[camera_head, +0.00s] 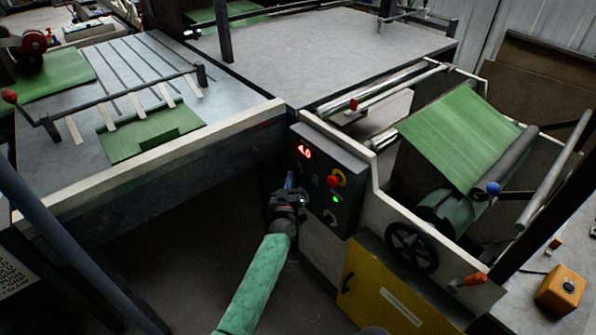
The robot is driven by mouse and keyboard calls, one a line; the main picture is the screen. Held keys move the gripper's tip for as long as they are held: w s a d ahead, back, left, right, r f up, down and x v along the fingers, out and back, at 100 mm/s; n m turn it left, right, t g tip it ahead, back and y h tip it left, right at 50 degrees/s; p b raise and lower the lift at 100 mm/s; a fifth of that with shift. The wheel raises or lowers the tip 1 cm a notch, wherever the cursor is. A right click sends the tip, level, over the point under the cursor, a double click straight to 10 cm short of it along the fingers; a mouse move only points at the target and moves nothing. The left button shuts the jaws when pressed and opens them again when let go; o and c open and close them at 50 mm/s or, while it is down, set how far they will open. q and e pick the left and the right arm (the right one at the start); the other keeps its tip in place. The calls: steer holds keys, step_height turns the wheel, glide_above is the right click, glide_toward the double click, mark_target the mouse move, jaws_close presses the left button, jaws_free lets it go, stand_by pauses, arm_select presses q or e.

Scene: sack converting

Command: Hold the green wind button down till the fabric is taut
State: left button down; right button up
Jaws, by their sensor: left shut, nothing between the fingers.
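A dark control box (350,160) on the machine's side carries a red lit display (304,151), which seems to read 4.0. A red mushroom button on a yellow base (335,178) sits below it. A small green lit button (335,198) is lower on the same face. My left gripper (289,181) is shut and empty at the left edge of the box. I cannot tell whether it touches the box, and it may cover part of the panel. The green fabric (460,135) slopes down to a roller (505,160) and looks fairly flat. My right gripper is not in view.
A black handwheel (411,247), a blue-knobbed lever (493,188) and an orange handle (475,279) are right of the box. A yellow door (375,290) is below. An orange button box (560,291) stands at lower right. The slatted table (85,170) is at left.

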arm_select(q)
steer(key=shift+w+d, duration=0.1)
steer(key=shift+d, duration=0.1)
stand_by(0.7)
steer(key=shift+w+d, duration=0.15)
steer(key=shift+w+d, duration=0.2)
steer(key=shift+d, duration=0.15)
stand_by(0.9)
steer(key=shift+a, duration=0.1)
stand_by(4.3)
steer(key=shift+s+a, duration=0.5)
steer(key=shift+a, duration=0.05)
steer(key=shift+a, duration=0.15)
steer(key=shift+s+a+p, duration=0.45)
steer(key=shift+s+a, duration=0.3)
steer(key=shift+a, duration=0.2)
steer(key=shift+s+a+p, duration=0.4)
steer(key=shift+s+a, duration=0.3)
steer(key=shift+a, duration=0.25)
